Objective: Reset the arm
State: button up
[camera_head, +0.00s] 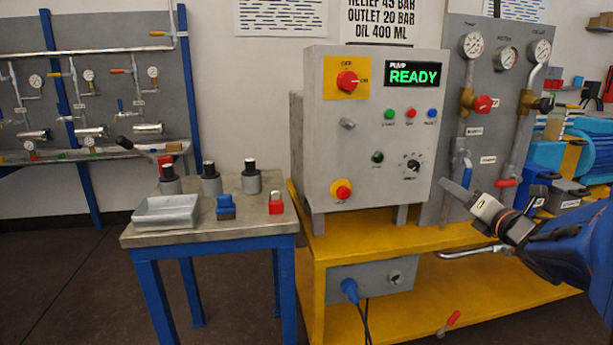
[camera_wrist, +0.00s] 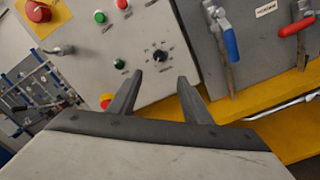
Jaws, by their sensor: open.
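My gripper (camera_head: 462,191) is at the right in the head view, in front of the gauge panel and just right of the grey pump control box (camera_head: 375,130). My blue arm reaches in from the right edge. In the wrist view the two dark fingers of my gripper (camera_wrist: 162,92) stand apart with nothing between them. Beyond them are the control box face, with its black knob (camera_wrist: 160,56), and a blue-handled valve (camera_wrist: 231,45). The box display (camera_head: 412,74) reads "PUMP READY".
A small blue-legged table (camera_head: 150,238) at the left holds a grey tray (camera_head: 166,211), a blue block (camera_head: 226,207), a red padlock (camera_head: 276,203) and several dark-topped cylinders. The yellow bench (camera_head: 312,244) carries the box. A red-handled valve (camera_head: 506,183) is near my gripper.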

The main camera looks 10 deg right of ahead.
jog(key=s+a+f+m+g, duration=0.6)
jog(key=s+a+f+m, duration=0.2)
jog(key=s+m, duration=0.3)
jog(key=s+a+f+m+g, duration=0.7)
jog(key=s+a+f+m, duration=0.2)
jog(key=m, duration=0.9)
jog(key=shift+s+a+f+h, duration=0.3)
jog(key=shift+s+a, duration=0.85)
jog(key=shift+s, duration=0.05)
